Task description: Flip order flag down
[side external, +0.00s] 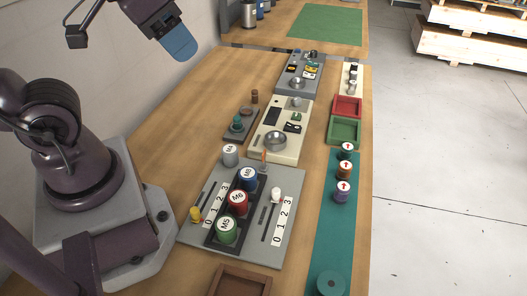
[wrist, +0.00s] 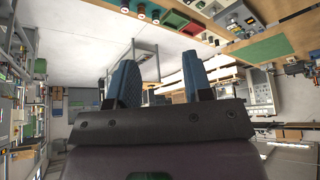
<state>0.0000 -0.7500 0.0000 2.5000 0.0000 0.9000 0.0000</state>
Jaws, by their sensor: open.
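A thin orange upright piece (side external: 263,158) stands at the far edge of the grey panel (side external: 284,177) in the side view. It may be the order flag, but it is too small to be sure. My gripper (side external: 181,45) is high at the upper left of the side view, well above the table and apart from the panels. In the wrist view my gripper (wrist: 160,85) shows two blue fingers spread apart with nothing between them. The wrist view looks out across the room, and the orange piece cannot be made out there.
The grey panel holds a black rack (side external: 211,239) with blue, red and green canisters, plus sliders with number scales. A grey canister (side external: 230,155) stands beside it. Behind are a cream panel (side external: 259,147) with a metal bowl (side external: 275,141), and red (side external: 347,107) and green (side external: 344,131) trays.

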